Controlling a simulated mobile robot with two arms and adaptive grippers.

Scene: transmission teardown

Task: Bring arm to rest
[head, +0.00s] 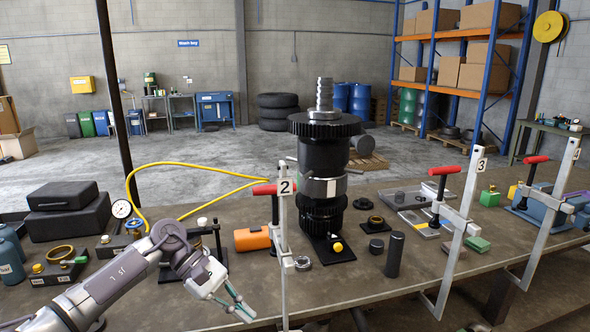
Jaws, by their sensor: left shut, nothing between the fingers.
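My left arm comes in from the lower left over the bench. Its gripper (240,308) is shut and empty, tilted down to the right near the bench's front edge, left of the clamp marked 2 (283,240). The gripper is apart from the black transmission gear stack (324,160), which stands upright on the bench behind that clamp. My right gripper is not in view.

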